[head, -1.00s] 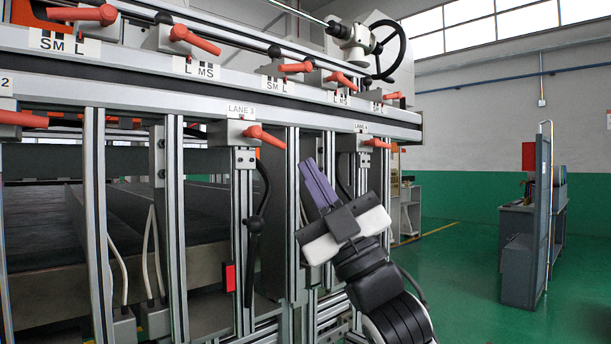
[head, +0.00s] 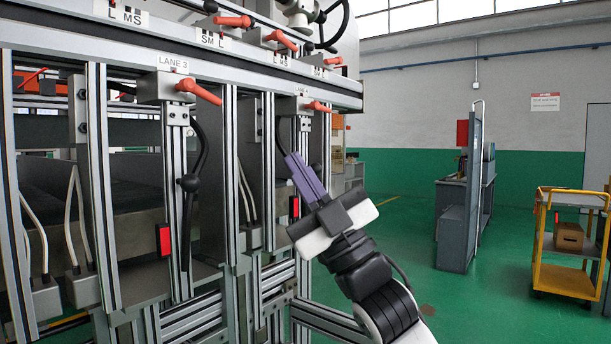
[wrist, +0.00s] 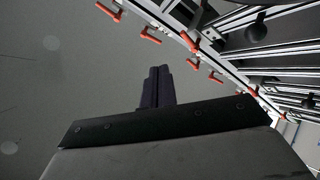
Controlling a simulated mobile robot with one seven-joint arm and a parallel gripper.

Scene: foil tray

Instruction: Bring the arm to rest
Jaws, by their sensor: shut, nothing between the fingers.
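My gripper (head: 306,178) is in the middle of the head view, in front of the machine frame, with its purple fingers pointing up and to the left. The fingers lie together and hold nothing. In the wrist view the closed fingers (wrist: 158,86) show dark at the centre, with the gripper's dark body below them. I cannot tell from the head view how far the fingers are from the frame behind them.
The machine frame (head: 290,86) with red-orange levers (head: 198,91) fills the left. A grey panel (head: 474,180) stands right of the arm, and a yellow cart (head: 568,240) with a brown box (head: 569,236) is at far right. Green floor (head: 410,262) between is open.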

